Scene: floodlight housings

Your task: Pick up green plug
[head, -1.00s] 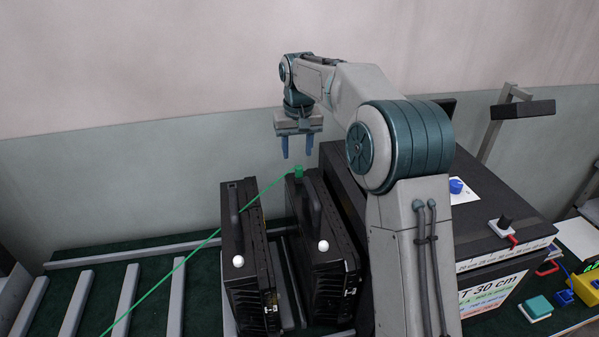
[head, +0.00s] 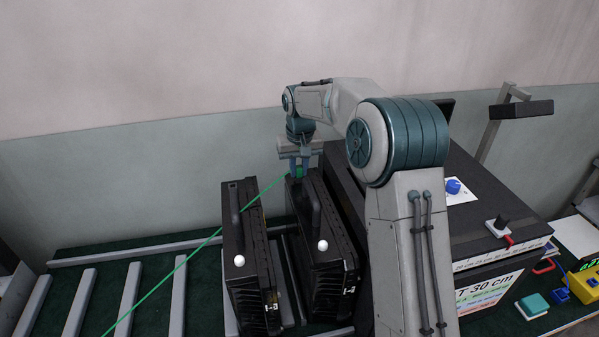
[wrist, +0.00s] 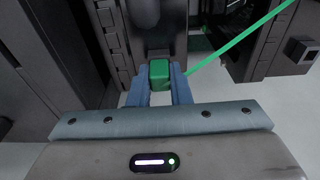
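The green plug (head: 299,171) is a small green block at the far top end of the right black floodlight housing (head: 335,262). A thin green cable (head: 190,251) runs from it down to the lower left. My gripper (head: 299,168) points down over that end, its two blue fingers on both sides of the plug. In the wrist view the fingertips (wrist: 160,78) press against the sides of the green plug (wrist: 160,72), with no clear gap. The plug's underside is hidden, so I cannot tell whether it is seated.
A second black housing (head: 246,277) stands just left, with a handle and white knob. Grey roller bars (head: 128,298) lie at the left. A large black box (head: 475,225) with knobs stands right of my arm. The space above the housings is open.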

